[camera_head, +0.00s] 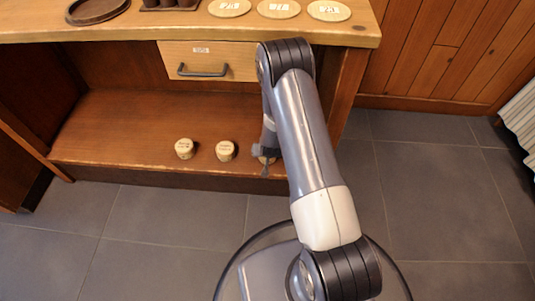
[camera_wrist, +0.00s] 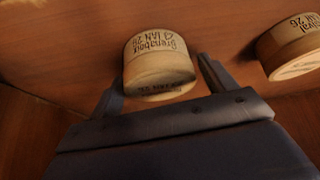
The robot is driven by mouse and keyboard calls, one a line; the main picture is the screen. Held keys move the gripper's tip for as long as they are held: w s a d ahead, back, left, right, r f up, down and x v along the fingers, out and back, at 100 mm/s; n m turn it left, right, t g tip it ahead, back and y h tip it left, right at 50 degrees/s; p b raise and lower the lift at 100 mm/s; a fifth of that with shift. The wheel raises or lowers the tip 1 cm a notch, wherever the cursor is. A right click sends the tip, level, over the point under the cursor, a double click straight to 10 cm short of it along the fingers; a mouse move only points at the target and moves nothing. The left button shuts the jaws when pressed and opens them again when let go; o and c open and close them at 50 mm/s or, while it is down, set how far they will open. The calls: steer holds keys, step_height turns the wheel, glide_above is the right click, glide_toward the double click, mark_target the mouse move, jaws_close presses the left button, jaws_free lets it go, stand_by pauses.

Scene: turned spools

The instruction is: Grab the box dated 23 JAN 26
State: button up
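A small round pale box (camera_wrist: 158,72) stands between my gripper's fingers in the wrist view. Its label reads "23 JAN 26" under a name like "Grenaboix". My gripper (camera_wrist: 162,90) is open, with one finger to each side of the box and a gap showing on both sides. In the head view my gripper (camera_head: 265,163) is at the right end of the low shelf, and it and my arm mostly hide the box there.
A second round box (camera_wrist: 290,48) stands at the right in the wrist view, its label partly cut off. In the head view two boxes (camera_head: 225,151) (camera_head: 184,149) stand left of my gripper on the shelf (camera_head: 120,125). A drawer (camera_head: 215,62) and the countertop (camera_head: 130,28) are above.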

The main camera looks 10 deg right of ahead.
steer(key=c, duration=0.8)
steer(key=shift+r, duration=0.1)
